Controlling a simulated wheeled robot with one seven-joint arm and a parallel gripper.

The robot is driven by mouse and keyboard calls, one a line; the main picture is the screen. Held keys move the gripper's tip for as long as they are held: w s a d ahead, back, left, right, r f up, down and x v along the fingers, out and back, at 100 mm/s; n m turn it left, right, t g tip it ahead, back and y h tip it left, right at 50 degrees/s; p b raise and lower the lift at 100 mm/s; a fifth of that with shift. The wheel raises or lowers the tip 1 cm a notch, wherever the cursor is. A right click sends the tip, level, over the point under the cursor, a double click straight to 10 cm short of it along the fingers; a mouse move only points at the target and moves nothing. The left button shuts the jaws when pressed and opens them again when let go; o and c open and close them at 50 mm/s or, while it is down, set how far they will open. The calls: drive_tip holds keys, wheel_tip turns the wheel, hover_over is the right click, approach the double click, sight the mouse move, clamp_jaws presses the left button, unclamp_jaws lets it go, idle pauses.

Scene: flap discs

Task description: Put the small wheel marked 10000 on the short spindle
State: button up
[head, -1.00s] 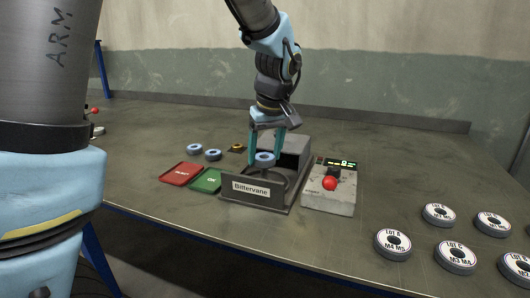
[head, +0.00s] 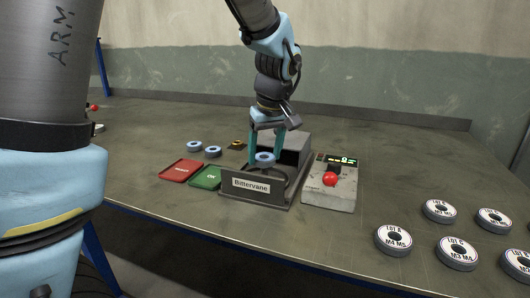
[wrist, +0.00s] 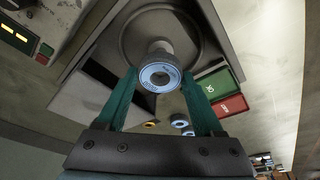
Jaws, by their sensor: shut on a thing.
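A small grey wheel with a blue-and-white ring face (head: 265,158) is between the two teal fingers of my gripper (head: 266,161). My gripper is shut on this wheel, which also shows in the wrist view (wrist: 160,77); its marking is too small to read. The wheel is over the round recess of the grey machine labelled Bittervane (head: 285,200). A grey post shows at the wheel in the wrist view; I cannot tell whether the wheel is seated on it. Two more small blue-faced wheels (head: 194,147) (head: 213,152) lie on the table to the left.
A red tray (head: 181,171) and a green OK tray (head: 206,178) lie left of the machine. A grey control box (head: 328,194) with a red knob and lit display stands to its right. Several larger wheels marked LOT (head: 457,253) lie at front right.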

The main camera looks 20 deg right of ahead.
sight(265, 165)
drive_tip(key=shift+f, duration=0.15)
drive_tip(key=shift+f+b, duration=1.25)
drive_tip(key=shift+f, duration=0.4)
drive_tip(key=o, duration=1.4)
drive_tip(key=shift+o, duration=0.2)
wheel_tip(265, 165, up, 8)
drive_tip(key=p, duration=0.6)
drive_tip(key=shift+f, duration=0.15)
drive_tip(key=shift+f, duration=0.1)
